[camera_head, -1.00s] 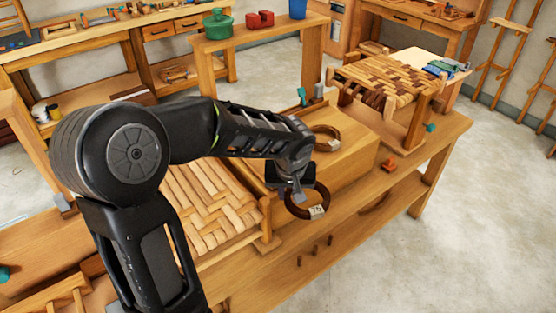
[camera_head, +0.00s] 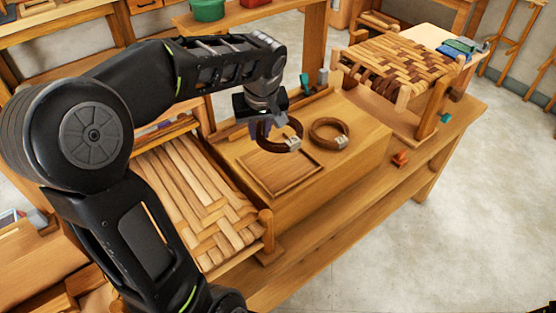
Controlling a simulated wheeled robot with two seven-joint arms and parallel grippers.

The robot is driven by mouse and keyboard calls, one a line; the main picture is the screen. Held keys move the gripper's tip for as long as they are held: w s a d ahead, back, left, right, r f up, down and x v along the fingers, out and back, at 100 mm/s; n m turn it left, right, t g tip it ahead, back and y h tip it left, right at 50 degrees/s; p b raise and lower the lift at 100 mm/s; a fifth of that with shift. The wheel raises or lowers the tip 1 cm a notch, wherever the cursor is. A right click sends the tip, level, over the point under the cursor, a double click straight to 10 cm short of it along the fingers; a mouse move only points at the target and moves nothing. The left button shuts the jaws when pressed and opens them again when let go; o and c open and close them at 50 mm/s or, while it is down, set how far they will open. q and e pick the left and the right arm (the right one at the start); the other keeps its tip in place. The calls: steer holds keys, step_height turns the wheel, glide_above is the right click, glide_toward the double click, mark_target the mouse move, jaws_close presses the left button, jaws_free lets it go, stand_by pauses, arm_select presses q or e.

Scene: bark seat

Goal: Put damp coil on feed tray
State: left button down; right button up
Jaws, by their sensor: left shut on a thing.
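My left gripper (camera_head: 262,122) is shut on a dark brown coil (camera_head: 276,148) with a pale tag, gripping its left side. This coil hangs just above the back part of a shallow square wooden tray (camera_head: 282,188), which has a thin raised rim. I cannot tell whether the coil touches the surface below. A second brown coil (camera_head: 329,121), also with a small pale tag, lies flat right of the held one on the wooden bench top. The tags are too small to read, so which coil is damp is unclear. My right gripper is out of view.
A seat frame with pale woven bark (camera_head: 195,190) stands left of the tray. A two-tone woven seat (camera_head: 405,62) stands behind to the right.

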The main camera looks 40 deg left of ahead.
arm_select(q)
glide_above(261, 165)
steer(key=f, duration=0.4)
steer(key=d+f, duration=0.1)
steer(key=f, duration=0.1)
steer(key=shift+s+f+p, duration=0.2)
steer(key=shift+s+p, duration=0.2)
step_height(261, 165, down, 3)
steer(key=shift+s+r, duration=0.1)
steer(key=shift+r, duration=0.05)
steer(key=shift+f, duration=0.55)
